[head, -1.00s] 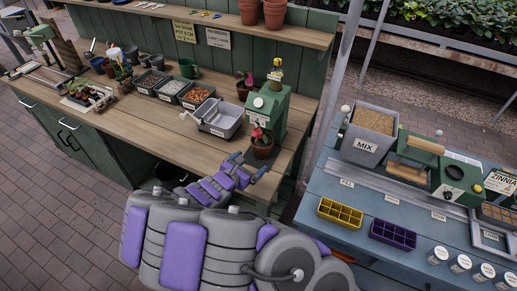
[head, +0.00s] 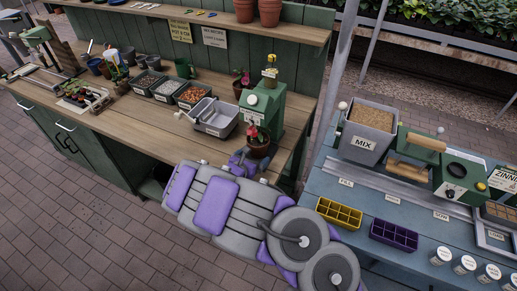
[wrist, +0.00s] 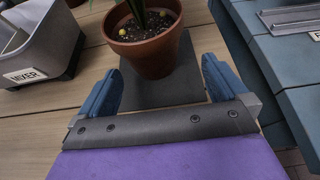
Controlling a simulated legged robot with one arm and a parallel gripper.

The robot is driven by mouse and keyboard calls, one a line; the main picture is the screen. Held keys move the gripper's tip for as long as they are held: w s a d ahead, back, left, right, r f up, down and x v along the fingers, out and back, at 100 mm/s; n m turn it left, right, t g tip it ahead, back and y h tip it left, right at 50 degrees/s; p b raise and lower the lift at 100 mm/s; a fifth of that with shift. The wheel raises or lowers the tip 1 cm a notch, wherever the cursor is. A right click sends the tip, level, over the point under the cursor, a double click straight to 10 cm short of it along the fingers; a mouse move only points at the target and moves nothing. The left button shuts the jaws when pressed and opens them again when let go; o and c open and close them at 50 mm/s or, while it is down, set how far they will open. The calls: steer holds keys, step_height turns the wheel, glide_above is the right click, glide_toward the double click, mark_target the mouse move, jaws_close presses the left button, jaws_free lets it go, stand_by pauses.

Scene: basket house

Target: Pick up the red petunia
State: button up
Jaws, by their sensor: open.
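The red petunia (head: 253,131) grows in a small terracotta pot (head: 259,149) near the front right end of the wooden bench. In the wrist view the terracotta pot (wrist: 145,48) stands upright on a dark square pad (wrist: 165,82); only the green stem and soil show, and the bloom is out of frame. My gripper (wrist: 160,85) is open, its two blue fingers spread on the near side of the pot. The pot is just beyond the fingertips, not between them. In the head view my gripper (head: 247,160) is partly hidden by my arm, close to the pot.
A green machine (head: 263,108) stands right behind the pot. A grey tray labelled MIXER (head: 215,118) is to its left, also in the wrist view (wrist: 42,45). A blue table (head: 330,185) with seed trays is at the right, across a gap.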

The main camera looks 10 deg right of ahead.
mark_target(254, 152)
steer(key=shift+w+d+f, duration=0.15)
steer(key=shift+w+f, duration=0.1)
steer(key=shift+w, duration=0.45)
steer(key=x, duration=0.2)
steer(key=b+x, duration=0.1)
steer(key=shift+w+b, duration=0.3)
steer(key=shift+w, duration=0.25)
steer(key=shift+w+d, duration=0.1)
steer(key=shift+d, duration=0.3)
steer(key=shift+a, duration=0.45)
steer(key=c, duration=0.7)
steer(key=shift+d, duration=0.25)
steer(key=c, duration=0.3)
